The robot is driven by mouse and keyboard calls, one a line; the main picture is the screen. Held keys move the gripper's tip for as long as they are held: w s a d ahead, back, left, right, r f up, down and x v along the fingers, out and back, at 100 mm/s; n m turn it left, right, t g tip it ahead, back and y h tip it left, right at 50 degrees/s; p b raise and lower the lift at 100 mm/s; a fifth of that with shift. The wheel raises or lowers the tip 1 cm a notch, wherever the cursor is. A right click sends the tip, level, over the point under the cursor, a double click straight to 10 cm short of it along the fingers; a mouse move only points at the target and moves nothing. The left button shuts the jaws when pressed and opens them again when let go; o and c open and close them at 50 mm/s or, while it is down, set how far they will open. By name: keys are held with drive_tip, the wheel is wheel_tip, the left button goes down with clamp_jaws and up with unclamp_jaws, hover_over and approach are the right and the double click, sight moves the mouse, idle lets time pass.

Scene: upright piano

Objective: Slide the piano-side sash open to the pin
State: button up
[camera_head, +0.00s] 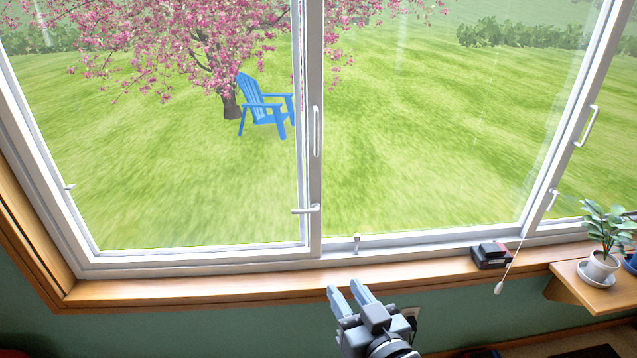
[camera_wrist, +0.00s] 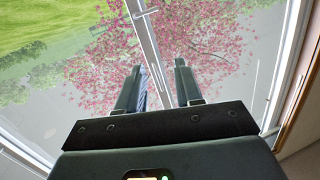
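The white-framed window fills the head view. One glazed sash (camera_head: 200,190) is at the left and another (camera_head: 440,150) is at the right; the piano is not in view. A pull handle (camera_head: 317,131) and a lever latch (camera_head: 307,210) are on the middle stiles. Another pull handle (camera_head: 587,126) and latch (camera_head: 552,200) are at the right. A small upright pin (camera_head: 357,244) stands on the bottom track. My gripper (camera_head: 344,288) is open and empty, low in front of the sill. In the wrist view its fingers (camera_wrist: 158,68) are apart, with a white frame bar beyond them.
The wooden sill (camera_head: 220,288) runs under the window. A black box (camera_head: 491,256) sits on it, with a cord pull (camera_head: 499,288) hanging nearby. A potted plant (camera_head: 602,265) stands on a small wooden shelf (camera_head: 570,285) at the right. The sill left of my gripper is clear.

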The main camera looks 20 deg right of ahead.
drive_tip(key=w+d+r, duration=0.3)
drive_tip(key=w+r, duration=0.4)
drive_tip(key=w, duration=0.4)
drive_tip(key=t+h+p, duration=0.1)
drive_tip(key=p, duration=0.1)
approach(317, 132)
drive_tip(key=w, duration=0.1)
drive_tip(key=shift+w+d, duration=0.25)
drive_tip(key=shift+w, duration=1.75)
drive_tip(key=shift+w+d, duration=0.2)
drive_tip(key=shift+w, duration=1.75)
clamp_jaws()
